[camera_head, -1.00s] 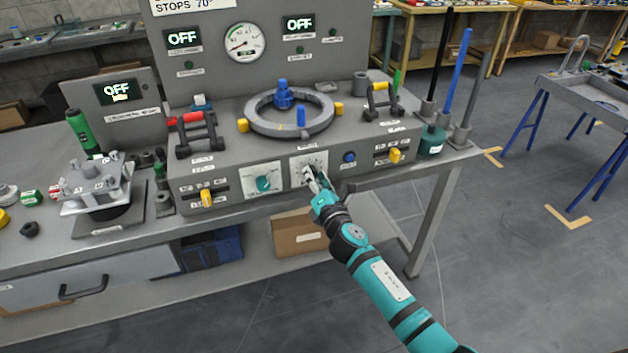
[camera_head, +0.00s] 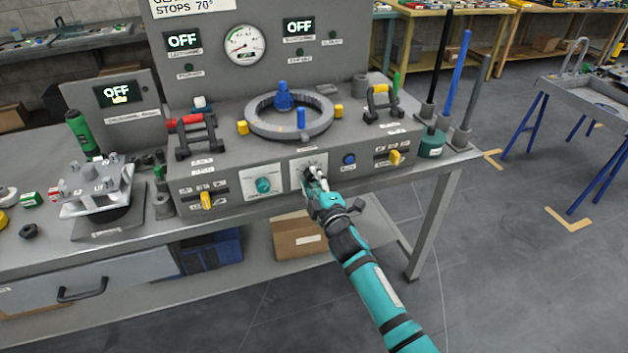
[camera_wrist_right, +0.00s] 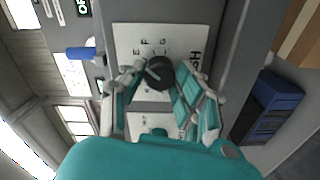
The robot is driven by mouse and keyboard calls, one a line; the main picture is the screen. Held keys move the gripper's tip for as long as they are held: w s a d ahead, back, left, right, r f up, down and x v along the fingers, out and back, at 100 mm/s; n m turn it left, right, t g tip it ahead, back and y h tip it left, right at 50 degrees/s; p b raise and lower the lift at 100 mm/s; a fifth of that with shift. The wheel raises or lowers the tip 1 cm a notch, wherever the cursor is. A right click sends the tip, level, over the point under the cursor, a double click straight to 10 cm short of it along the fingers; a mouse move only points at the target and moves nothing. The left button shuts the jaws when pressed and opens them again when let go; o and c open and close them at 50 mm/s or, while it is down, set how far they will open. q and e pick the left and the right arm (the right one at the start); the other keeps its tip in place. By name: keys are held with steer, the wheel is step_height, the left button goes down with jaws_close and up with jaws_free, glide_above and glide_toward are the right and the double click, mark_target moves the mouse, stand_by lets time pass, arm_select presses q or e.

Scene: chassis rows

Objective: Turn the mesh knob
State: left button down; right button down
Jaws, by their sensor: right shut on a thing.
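A black round knob (camera_wrist_right: 161,72) with a light pointer line sits on a white plate with letters around it (camera_wrist_right: 127,38), shown in the right wrist view. In the head view this plate (camera_head: 311,160) is on the front of the grey console, right of a teal knob (camera_head: 263,185). My right gripper (camera_wrist_right: 158,80) is shut on the black knob, one finger on each side. In the head view the right gripper (camera_head: 314,180) covers most of the knob. No mesh label is readable. My left gripper is not in view.
A blue button (camera_head: 349,159) and a yellow lever (camera_head: 395,158) are right of the plate; another yellow lever (camera_head: 206,200) is far left. A grey ring wheel (camera_head: 262,126) lies on top of the console. The displays (camera_head: 183,40) read OFF. Open floor lies in front.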

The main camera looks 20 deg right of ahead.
steer(key=m+p, duration=0.1)
steer(key=m, duration=0.4)
steer(key=shift+f+m, duration=0.1)
steer(key=shift+m, duration=0.3)
stand_by(0.4)
steer(key=c, duration=0.9)
jaws_free()
steer(key=shift+c, duration=0.2)
steer(key=shift+s, duration=0.1)
steer(key=s, duration=1.1)
steer(key=shift+s+d, duration=0.2)
steer(key=shift+s, duration=0.2)
